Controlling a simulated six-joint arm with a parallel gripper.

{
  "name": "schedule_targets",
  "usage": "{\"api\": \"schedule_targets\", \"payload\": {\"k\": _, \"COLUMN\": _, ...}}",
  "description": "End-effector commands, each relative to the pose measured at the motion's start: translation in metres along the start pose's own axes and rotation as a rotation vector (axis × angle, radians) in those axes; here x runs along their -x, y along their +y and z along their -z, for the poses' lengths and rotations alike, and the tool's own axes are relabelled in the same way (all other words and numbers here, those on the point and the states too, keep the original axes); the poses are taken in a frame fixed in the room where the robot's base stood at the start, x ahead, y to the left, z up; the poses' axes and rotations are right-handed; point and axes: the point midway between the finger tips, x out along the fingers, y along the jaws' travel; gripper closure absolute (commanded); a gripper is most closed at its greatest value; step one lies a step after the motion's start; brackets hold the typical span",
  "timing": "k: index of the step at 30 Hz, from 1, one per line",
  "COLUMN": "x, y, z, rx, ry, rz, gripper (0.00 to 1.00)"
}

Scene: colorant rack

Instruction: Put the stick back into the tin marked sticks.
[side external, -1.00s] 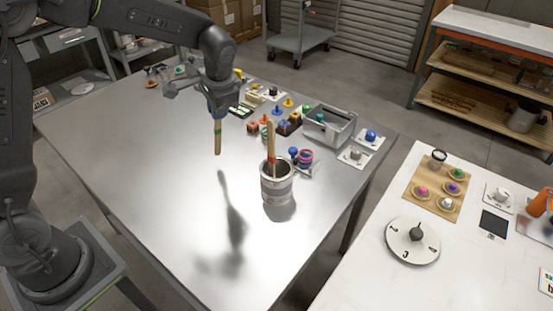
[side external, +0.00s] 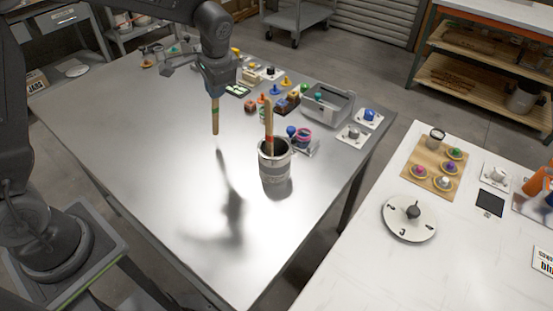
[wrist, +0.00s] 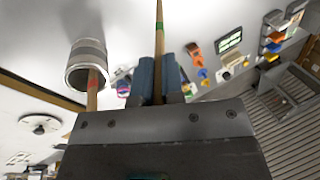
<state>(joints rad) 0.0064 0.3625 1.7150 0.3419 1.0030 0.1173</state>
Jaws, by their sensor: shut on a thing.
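My gripper (side external: 216,92) is shut on a wooden stick (side external: 215,121) with a green band. The stick hangs near upright above the bare metal table, left of the tin and apart from it. In the wrist view the stick (wrist: 159,30) runs between the two blue fingers. A grey metal tin (side external: 275,168) stands upright on the table; it also shows in the wrist view (wrist: 88,56). I cannot read any marking on it. Another wooden stick (side external: 268,118), with a red band, stands in the tin and leans slightly, its lower end hidden.
Behind the tin are a purple and pink item (side external: 303,138), a grey bin (side external: 327,107) and several small coloured pieces. A white side table (side external: 350,225) at the right holds a dial (side external: 409,220) and a wooden board (side external: 434,181). The metal table's front is clear.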

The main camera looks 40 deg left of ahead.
Motion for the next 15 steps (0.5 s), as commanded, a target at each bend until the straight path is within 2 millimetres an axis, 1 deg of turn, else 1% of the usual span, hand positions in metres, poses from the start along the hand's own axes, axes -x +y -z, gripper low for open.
{"api": "schedule_targets", "payload": {"k": 12, "x": 0.0003, "y": 0.0001, "z": 0.0002, "rx": 0.000, "ry": 0.000, "rz": 0.000, "gripper": 1.00}}
{"api": "schedule_targets", "payload": {"k": 15, "x": 0.0062, "y": 0.0020, "z": 0.0039, "rx": 0.010, "ry": -0.001, "rz": -0.006, "gripper": 1.00}}
